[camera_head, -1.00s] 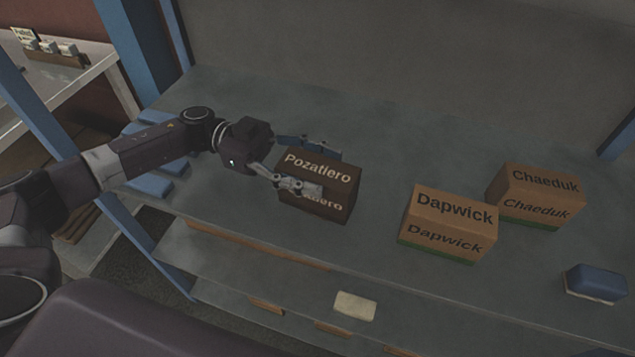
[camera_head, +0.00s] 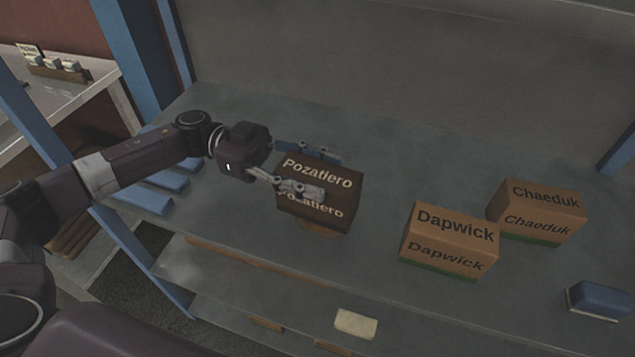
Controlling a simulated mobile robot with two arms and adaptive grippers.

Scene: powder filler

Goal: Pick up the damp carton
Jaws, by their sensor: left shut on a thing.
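The dark brown carton labelled Pozatlero (camera_head: 345,212) is the darkest of the three cartons, and its colour looks damp. My left gripper (camera_head: 322,174) is shut on it from the left, one finger across the near face and the other along the far side. The carton appears raised a little above the grey shelf, with a tan patch (camera_head: 318,229) showing below its lower edge; I cannot tell what the patch is. The far finger is partly hidden behind the carton. My right gripper is not in view.
On the shelf (camera_head: 385,165) to the right stand a lighter Dapwick carton (camera_head: 448,240) and a Chaeduk carton (camera_head: 537,211) behind it. A blue block (camera_head: 598,300) lies at far right. Blue posts (camera_head: 140,60) flank the left side. Shelf behind the held carton is clear.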

